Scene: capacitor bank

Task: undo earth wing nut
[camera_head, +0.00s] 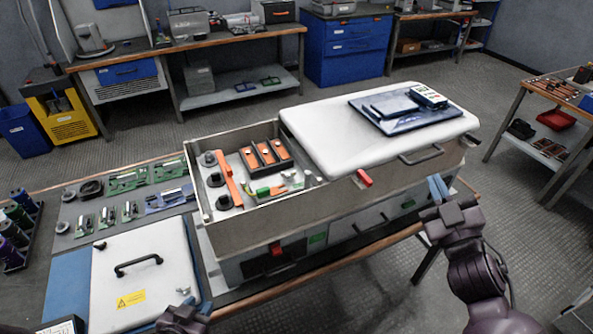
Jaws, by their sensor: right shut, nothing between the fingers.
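The open grey capacitor-bank case (285,211) stands on the bench, its left part uncovered. The earth wing nut is too small to make out for certain. My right gripper (438,188) is shut and empty, in front of the case's right end and apart from the lead. My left gripper (183,319) is at the bottom edge by the white panel, partly cut off; its fingers cannot be made out.
A white lid (330,125) covers the case's right part, with a dark tablet and meter (430,96) on it. An orange bar (229,178) and black terminals stand in the open bay. A white panel with a black handle (138,263) lies front left. Circuit boards (128,181) lie behind it.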

